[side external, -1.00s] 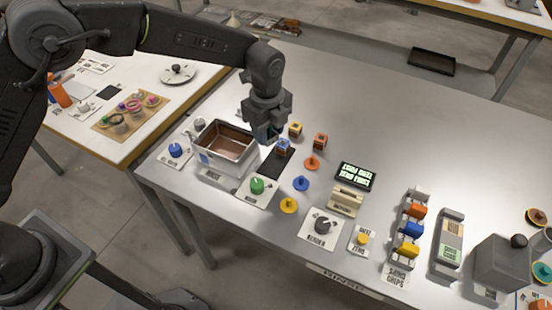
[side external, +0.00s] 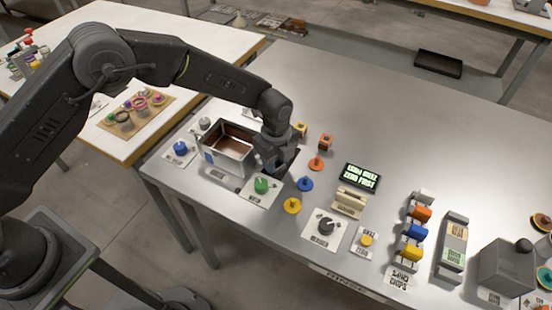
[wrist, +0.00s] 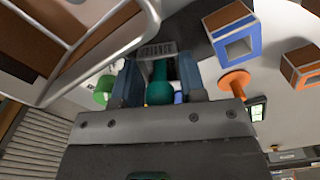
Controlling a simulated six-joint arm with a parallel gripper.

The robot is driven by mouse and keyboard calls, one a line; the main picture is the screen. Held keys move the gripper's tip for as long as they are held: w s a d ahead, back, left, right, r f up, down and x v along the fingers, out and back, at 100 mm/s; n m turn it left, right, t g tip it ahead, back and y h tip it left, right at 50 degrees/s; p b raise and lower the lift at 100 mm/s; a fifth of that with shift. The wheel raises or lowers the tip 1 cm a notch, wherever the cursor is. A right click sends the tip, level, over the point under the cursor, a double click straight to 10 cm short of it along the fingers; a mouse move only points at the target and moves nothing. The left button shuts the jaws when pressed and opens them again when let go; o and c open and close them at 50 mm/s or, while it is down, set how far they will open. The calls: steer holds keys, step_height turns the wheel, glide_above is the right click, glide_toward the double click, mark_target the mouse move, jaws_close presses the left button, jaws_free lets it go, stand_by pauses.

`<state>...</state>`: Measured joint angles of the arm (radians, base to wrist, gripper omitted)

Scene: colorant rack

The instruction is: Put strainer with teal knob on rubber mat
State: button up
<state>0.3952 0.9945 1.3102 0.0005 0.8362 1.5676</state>
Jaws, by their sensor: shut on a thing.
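My gripper (side external: 268,172) is low over the table, right of the metal tin. In the wrist view its blue fingers (wrist: 160,82) are shut on a teal knob (wrist: 159,92), which I take as the strainer's knob. The strainer's body is hidden below the fingers.
The open tin (side external: 214,162) with brown contents stands close left. A green knob (side external: 261,185), blue disc (side external: 305,184), orange peg piece (side external: 316,163) and yellow disc (side external: 292,206) are near.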

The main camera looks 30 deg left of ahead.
steer(key=shift+f, duration=0.15)
steer(key=o, duration=0.9)
step_height(320, 180, up, 12)
steer(key=shift+r, duration=0.2)
